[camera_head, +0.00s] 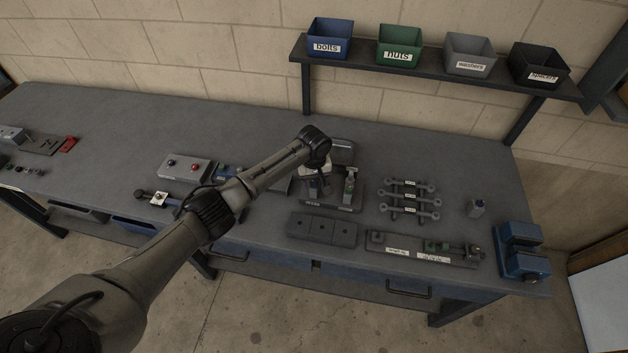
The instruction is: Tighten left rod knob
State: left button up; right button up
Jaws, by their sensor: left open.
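My left arm crosses from the lower left, and its wrist bends down over the middle of the bench. The wrist and gripper cover part of this fixture. I cannot make out the left rod knob; it is too small or hidden behind the gripper. Several short metal rods with round ends (408,196) lie side by side to the right of the fixture. My right gripper is not in view.
A dark block (324,229) and a labelled long plate (395,248) lie in front. A blue vise (521,252) stands at the right end. A button box (185,167) is left of the arm. Labelled bins stand on a raised shelf (430,71). The back of the bench is clear.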

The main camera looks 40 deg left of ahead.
pick_arm(q)
jog(key=shift+f, duration=0.15)
jog(key=shift+c, duration=0.7)
jog(key=c, duration=0.8)
jog(key=shift+r+m+p, duration=0.2)
jog(key=shift+m+p, duration=0.4)
jog(key=shift+p, duration=0.25)
jog(key=shift+m+p, duration=1)
jog(key=shift+m, duration=0.1)
jog(key=m+p, duration=0.1)
jog(key=m, duration=0.2)
jog(key=shift+f, duration=0.1)
jog(key=shift+m+p, duration=0.6)
jog(key=shift+m, duration=0.6)
